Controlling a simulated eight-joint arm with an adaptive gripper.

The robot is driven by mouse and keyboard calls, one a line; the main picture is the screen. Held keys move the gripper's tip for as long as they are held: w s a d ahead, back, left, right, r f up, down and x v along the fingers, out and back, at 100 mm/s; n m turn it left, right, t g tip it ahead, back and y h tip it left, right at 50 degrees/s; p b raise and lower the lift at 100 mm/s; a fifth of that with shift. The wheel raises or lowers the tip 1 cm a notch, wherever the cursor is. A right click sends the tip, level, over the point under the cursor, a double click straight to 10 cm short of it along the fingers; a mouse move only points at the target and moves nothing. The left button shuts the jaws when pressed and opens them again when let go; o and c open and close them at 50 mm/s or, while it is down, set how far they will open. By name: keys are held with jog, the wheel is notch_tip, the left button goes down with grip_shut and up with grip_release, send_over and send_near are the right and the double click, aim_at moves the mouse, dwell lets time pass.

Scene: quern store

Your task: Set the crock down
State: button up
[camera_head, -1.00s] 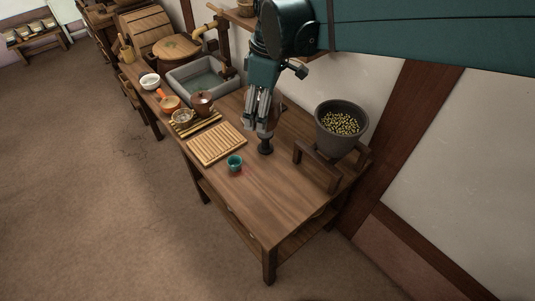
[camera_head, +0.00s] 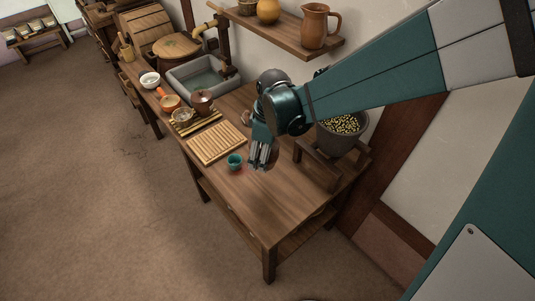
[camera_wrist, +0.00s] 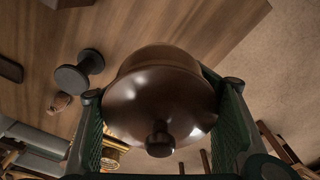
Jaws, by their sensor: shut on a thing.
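A brown, glossy lidded crock (camera_wrist: 165,92) with a round knob fills the middle of the wrist view. My gripper (camera_head: 263,164) is shut on it, with one green-padded finger on each side. The crock is mostly hidden behind the fingers there. I cannot tell whether its base touches the table.
A grey tub of grains (camera_head: 339,137) stands on a wooden stand at right. A dark spool-shaped thing (camera_wrist: 80,72) is near the crock. The table's front is clear.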

jog(key=shift+f, duration=1.8)
jog(key=shift+f, duration=0.1)
jog(key=b, duration=0.2)
send_over(262, 183)
jog(key=shift+d+f, duration=0.2)
jog(key=shift+f, duration=2.8)
jog(key=shift+f+b, duration=0.3)
jog(key=shift+f, duration=1.6)
jog(key=shift+f, duration=0.2)
jog(key=o, duration=1.8)
